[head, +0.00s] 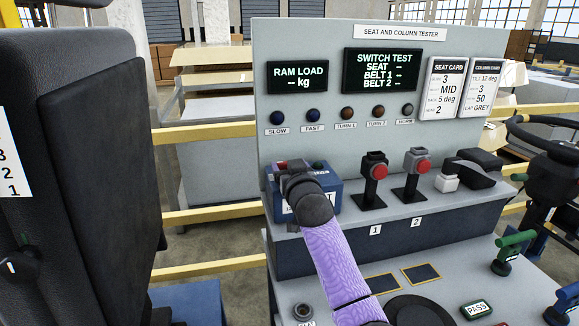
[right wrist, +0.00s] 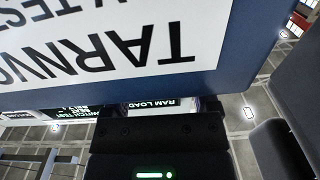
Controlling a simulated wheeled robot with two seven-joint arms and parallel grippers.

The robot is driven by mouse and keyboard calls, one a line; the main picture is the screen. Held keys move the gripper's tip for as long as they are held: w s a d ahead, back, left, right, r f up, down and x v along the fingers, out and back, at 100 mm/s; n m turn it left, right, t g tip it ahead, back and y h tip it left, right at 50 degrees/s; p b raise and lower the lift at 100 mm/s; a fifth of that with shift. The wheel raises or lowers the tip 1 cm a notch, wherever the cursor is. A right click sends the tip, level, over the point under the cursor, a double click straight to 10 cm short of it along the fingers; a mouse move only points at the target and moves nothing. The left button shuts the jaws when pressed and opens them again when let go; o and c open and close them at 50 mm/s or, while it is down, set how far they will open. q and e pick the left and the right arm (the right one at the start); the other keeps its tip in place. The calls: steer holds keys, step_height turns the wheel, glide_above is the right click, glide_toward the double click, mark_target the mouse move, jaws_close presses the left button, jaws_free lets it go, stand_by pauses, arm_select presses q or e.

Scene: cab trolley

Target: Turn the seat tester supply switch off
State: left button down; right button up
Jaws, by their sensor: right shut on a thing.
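The seat tester (head: 290,48) stands ahead, a pale grey panel with a dark stepped ledge. A blue supply box (head: 332,197) sits at the left end of the ledge. A red part (head: 281,163) and a dark green part (head: 318,164) show on its top. My right gripper (head: 288,180) is against the box's front left and appears shut on the supply switch, which it hides. The switch's position cannot be seen. The right wrist view shows the blue box (right wrist: 240,60) very close, with its white label upside down. My left gripper is out of view.
Two red-button switches (head: 376,172) (head: 417,167) on stands are right of the box, marked 1 and 2. The lit displays (head: 382,71) read RAM LOAD and SWITCH TEST. A black seat (head: 85,150) fills the left. A steering wheel (head: 545,135) and green handle (head: 515,240) are at right.

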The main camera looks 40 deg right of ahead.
steer(key=o, duration=1.1)
steer(key=p+v, duration=0.2)
steer(key=v, duration=0.8)
steer(key=shift+f+p, duration=0.1)
steer(key=shift+p, duration=0.2)
